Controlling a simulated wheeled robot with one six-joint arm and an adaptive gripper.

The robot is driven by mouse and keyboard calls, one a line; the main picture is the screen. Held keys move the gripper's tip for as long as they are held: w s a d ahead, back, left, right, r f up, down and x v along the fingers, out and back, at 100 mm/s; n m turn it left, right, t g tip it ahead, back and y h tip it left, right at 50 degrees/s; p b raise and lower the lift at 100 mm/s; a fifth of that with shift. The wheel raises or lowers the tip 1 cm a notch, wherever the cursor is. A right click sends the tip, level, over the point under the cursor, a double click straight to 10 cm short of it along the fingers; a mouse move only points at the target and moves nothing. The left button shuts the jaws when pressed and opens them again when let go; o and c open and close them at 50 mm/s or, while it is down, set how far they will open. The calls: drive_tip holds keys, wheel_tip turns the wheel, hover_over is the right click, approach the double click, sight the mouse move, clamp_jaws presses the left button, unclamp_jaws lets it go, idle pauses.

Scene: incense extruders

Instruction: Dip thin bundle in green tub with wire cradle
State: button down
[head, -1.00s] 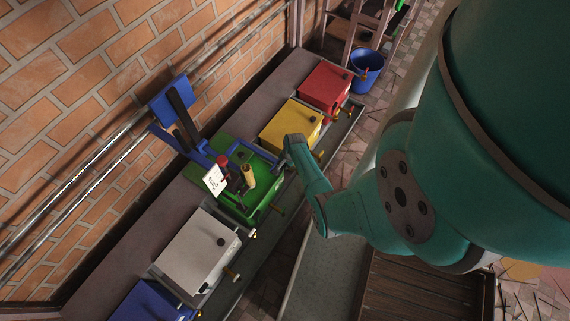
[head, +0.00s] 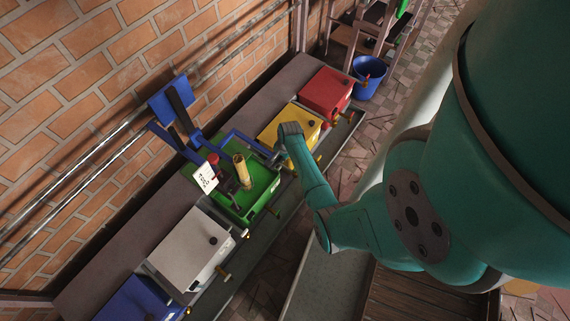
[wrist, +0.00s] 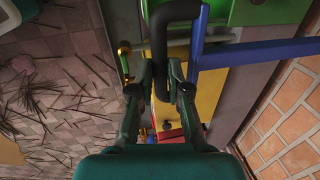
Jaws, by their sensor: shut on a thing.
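The green tub (head: 262,190) stands open in the row of tubs. A tan upright bundle (head: 241,172) stands in it, beside a darker piece with a red top (head: 213,160) and a white tag (head: 206,178). A blue bar frame (head: 240,139) reaches over the tub's far side to my gripper (head: 279,154). In the wrist view, my gripper (wrist: 160,75) is shut on a black handle (wrist: 159,35) joined to this blue frame (wrist: 250,53). I cannot make out wire cradle details or what touches the bundle's lower end.
A yellow tub (head: 287,122) and a red tub (head: 326,90) stand beyond; a white-grey tub (head: 187,245) and a blue one (head: 140,303) stand nearer. A brick wall (head: 60,110) runs along the left. A blue bucket (head: 369,75) stands on the floor.

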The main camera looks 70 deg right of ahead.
wheel_tip(320, 180, up, 10)
drive_tip(key=shift+r, duration=0.25)
idle(0.3)
drive_tip(key=c, duration=1.1)
unclamp_jaws()
drive_tip(key=shift+c, duration=0.2)
wheel_tip(320, 180, up, 12)
drive_tip(key=s, duration=0.2)
drive_tip(key=shift+s+a, duration=0.15)
drive_tip(key=shift+a, duration=0.1)
drive_tip(key=shift+f, duration=0.15)
